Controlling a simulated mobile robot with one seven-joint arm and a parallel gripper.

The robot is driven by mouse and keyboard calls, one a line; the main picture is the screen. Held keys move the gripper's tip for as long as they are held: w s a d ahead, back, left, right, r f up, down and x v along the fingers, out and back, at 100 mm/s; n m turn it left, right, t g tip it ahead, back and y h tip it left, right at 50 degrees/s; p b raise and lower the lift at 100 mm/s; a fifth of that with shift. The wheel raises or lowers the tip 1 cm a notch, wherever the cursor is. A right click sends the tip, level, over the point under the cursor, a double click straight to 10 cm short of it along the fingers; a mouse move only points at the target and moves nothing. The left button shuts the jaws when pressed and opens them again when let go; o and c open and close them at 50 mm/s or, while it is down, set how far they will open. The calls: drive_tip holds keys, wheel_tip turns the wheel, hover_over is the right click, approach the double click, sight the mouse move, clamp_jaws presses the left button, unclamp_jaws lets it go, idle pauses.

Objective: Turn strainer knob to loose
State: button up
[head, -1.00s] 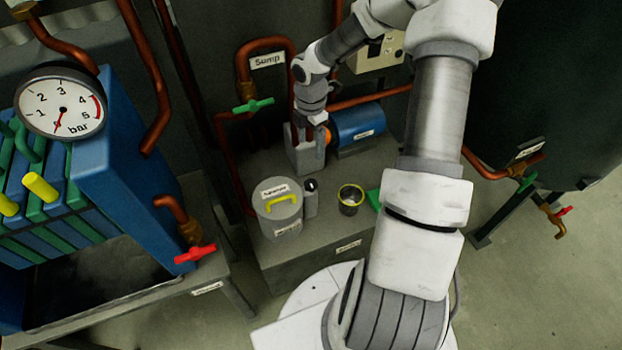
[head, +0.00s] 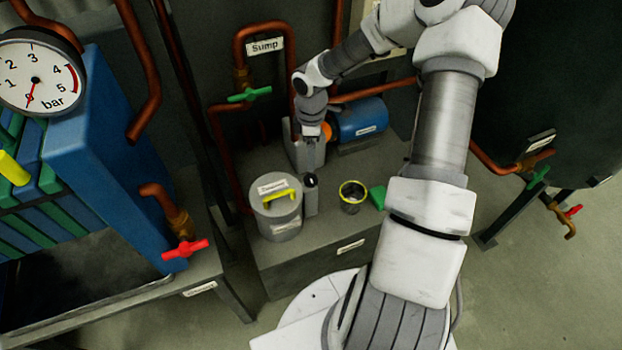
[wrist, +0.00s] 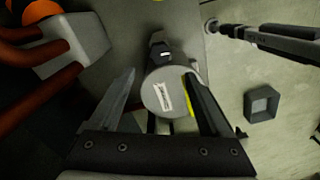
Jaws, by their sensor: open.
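The strainer is a grey round pot (head: 277,208) with a white label and a yellow bar handle (head: 279,195) on its lid. A slim grey post with a dark top (head: 311,183) stands against its right side. I cannot tell whether the handle or the dark top is the strainer knob. My gripper (head: 313,160) is above and behind the post, pointing down. In the wrist view, my gripper (wrist: 161,75) is open and empty, its fingers on either side of the lid (wrist: 157,97). The right finger partly hides the yellow handle; the dark top (wrist: 160,52) lies beyond.
A grey block (head: 297,152) and blue motor (head: 362,120) stand behind the strainer. A yellow-rimmed cup (head: 352,196) and green block (head: 378,196) are to its right. Copper pipes and a green valve (head: 250,94) are at the back left. A blue press (head: 110,150) stands left.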

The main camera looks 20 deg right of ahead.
sight(311, 178)
wheel_tip(311, 178, down, 10)
drive_tip(key=b, duration=0.2)
drive_tip(key=shift+f+b, duration=0.2)
drive_tip(key=shift+b, duration=0.15)
clamp_jaws()
drive_tip(key=shift+r+n+p, duration=0.15)
drive_tip(key=shift+n+p, duration=0.15)
drive_tip(key=shift+p, duration=0.05)
drive_tip(key=shift+n+p, duration=0.3)
drive_tip(key=shift+n, duration=0.2)
unclamp_jaws()
wheel_tip(311, 178, up, 17)
drive_tip(key=p, duration=0.5)
